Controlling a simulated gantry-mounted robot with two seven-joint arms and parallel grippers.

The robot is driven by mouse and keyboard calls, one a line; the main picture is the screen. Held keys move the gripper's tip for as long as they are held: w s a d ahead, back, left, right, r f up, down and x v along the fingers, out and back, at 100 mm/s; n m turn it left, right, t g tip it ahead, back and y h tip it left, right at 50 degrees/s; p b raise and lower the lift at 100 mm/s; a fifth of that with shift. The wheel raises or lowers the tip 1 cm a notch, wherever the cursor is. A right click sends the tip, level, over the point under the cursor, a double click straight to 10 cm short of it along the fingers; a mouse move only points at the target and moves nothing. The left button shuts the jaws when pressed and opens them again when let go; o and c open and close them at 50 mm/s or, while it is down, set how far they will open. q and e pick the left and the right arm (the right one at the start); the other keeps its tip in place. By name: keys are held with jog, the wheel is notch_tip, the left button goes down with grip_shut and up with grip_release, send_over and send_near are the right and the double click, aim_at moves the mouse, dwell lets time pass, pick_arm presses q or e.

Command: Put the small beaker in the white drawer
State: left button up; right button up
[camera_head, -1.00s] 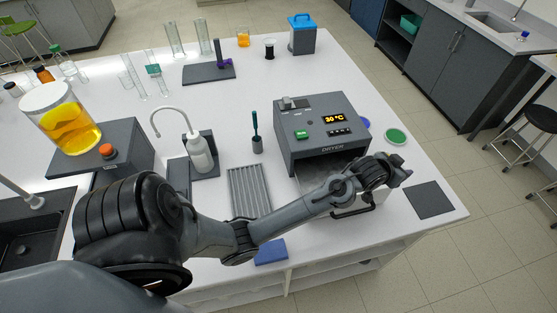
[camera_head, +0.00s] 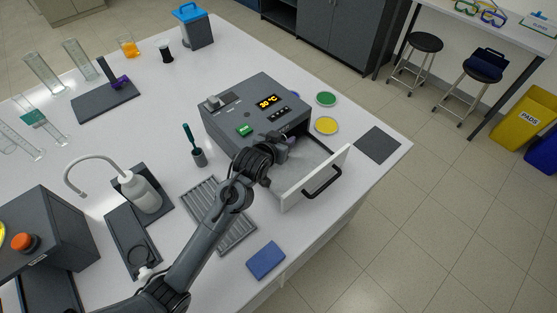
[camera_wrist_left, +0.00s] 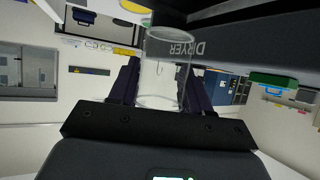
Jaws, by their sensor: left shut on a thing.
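The white drawer (camera_head: 316,178) of the grey dryer (camera_head: 253,107) is pulled out, with a black handle on its front. My left gripper (camera_head: 286,141) is over the back part of the open drawer, close to the dryer's front. The left wrist view shows it shut on a clear, empty small beaker (camera_wrist_left: 163,78), held between two dark fingers, with the dryer's front close by. In the head view the beaker is mostly hidden by the gripper, and its height above the drawer floor is hard to tell. My right gripper is out of view.
A ribbed grey tray (camera_head: 218,215) and a blue pad (camera_head: 266,260) lie left of the drawer.

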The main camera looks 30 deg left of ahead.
pick_arm(q)
notch_tip(320, 180, down, 11)
jog(key=shift+b, duration=0.3)
jog(key=shift+a+f, duration=0.1)
dwell(0.4)
jog(key=o, duration=1)
jog(key=shift+s+r, duration=0.15)
jog(key=shift+r, duration=0.1)
jog(key=p+v, duration=0.1)
jog(key=v, duration=1)
jog(key=shift+s+r, duration=0.1)
jog(key=shift+s, duration=0.25)
